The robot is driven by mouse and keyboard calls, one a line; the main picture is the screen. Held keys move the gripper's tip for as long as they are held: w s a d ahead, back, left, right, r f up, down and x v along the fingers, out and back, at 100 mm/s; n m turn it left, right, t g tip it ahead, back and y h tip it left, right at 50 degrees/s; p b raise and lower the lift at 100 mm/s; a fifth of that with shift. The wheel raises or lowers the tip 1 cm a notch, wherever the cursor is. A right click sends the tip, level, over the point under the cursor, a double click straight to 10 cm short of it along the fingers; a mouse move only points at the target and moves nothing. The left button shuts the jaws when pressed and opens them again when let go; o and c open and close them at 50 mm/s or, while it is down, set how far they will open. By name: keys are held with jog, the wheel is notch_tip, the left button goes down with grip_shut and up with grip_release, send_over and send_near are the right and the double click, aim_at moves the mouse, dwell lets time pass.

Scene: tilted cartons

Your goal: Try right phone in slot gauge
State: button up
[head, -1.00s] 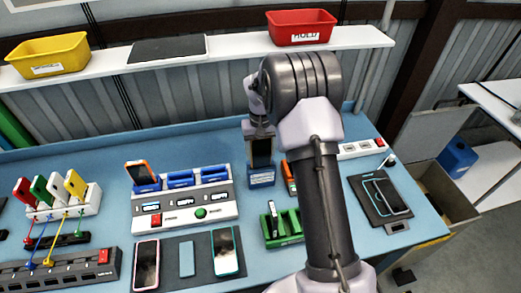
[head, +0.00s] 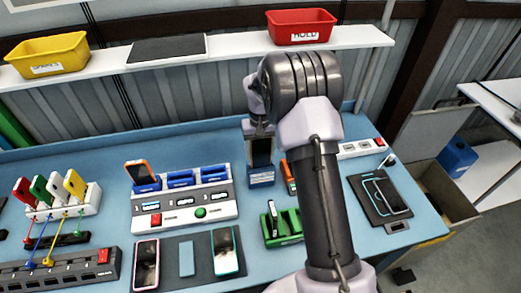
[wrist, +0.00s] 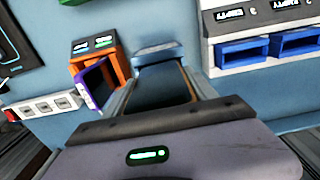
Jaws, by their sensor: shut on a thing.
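My gripper (head: 260,130) is shut on a dark phone (head: 262,152), which hangs upright below it. In the wrist view the dark phone (wrist: 160,86) lies between the fingers, with a thin tan edge on its right side. A small blue block, which looks like the slot gauge (head: 262,180), stands directly under the phone. Its blue top (wrist: 155,52) shows at the phone's far end in the wrist view. I cannot tell whether the phone's lower end is in the slot or just above it.
A charging dock (head: 185,212) with blue cradles holds an orange phone (head: 137,170) at its left. A dark mat (head: 206,262) carries two phones. A green rack (head: 283,230) and an orange holder (wrist: 115,62) are close by. A black outlined pad (head: 382,200) lies right.

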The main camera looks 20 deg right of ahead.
jog(key=shift+f+b, duration=0.6)
jog(key=shift+f, duration=0.25)
dwell(0.6)
dwell(5.6)
jog(key=shift+r+p, duration=2.2)
jog(key=shift+r, duration=0.75)
